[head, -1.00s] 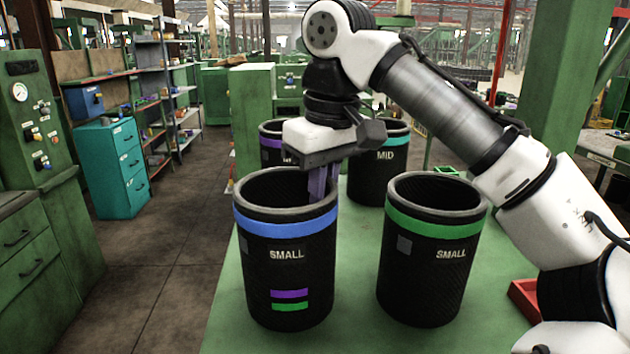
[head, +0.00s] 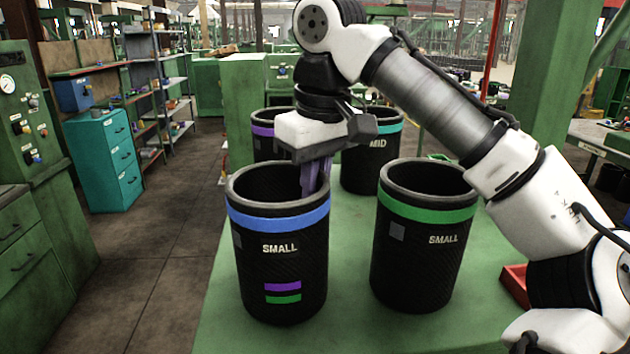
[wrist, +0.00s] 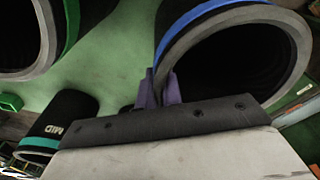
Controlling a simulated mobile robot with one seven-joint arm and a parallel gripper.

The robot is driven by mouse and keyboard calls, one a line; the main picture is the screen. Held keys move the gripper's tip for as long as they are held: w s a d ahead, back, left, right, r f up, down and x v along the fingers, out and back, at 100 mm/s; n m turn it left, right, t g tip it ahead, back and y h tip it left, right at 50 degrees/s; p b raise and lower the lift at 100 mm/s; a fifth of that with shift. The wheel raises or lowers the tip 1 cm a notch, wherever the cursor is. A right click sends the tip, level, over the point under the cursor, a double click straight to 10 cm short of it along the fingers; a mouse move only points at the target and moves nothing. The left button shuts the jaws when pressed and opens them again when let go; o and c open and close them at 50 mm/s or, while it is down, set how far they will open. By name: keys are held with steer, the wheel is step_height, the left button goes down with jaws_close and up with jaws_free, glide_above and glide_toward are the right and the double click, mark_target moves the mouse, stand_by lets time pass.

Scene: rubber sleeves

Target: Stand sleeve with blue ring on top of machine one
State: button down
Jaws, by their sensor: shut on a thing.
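The black sleeve with the blue ring (head: 278,262) stands upright at the front left of the green table, marked SMALL, with purple and green bars low on its side. My gripper (head: 315,176) points down at the far right part of its rim. Its purple fingers are shut on the sleeve's wall. In the wrist view the fingers (wrist: 160,88) straddle the grey rim of this sleeve (wrist: 163,55). I see no clear gap between the sleeve and the table. No machine is labelled one in view.
A green-ringed SMALL sleeve (head: 425,245) stands close on the right. A purple-ringed sleeve (head: 262,145) and a teal-ringed MID sleeve (head: 362,172) stand behind. A red tray (head: 515,286) lies at right. A gauge-fronted green machine (head: 22,130) stands at left.

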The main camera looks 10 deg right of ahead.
steer(key=c, duration=1.5)
jaws_free()
steer(key=shift+f, duration=0.1)
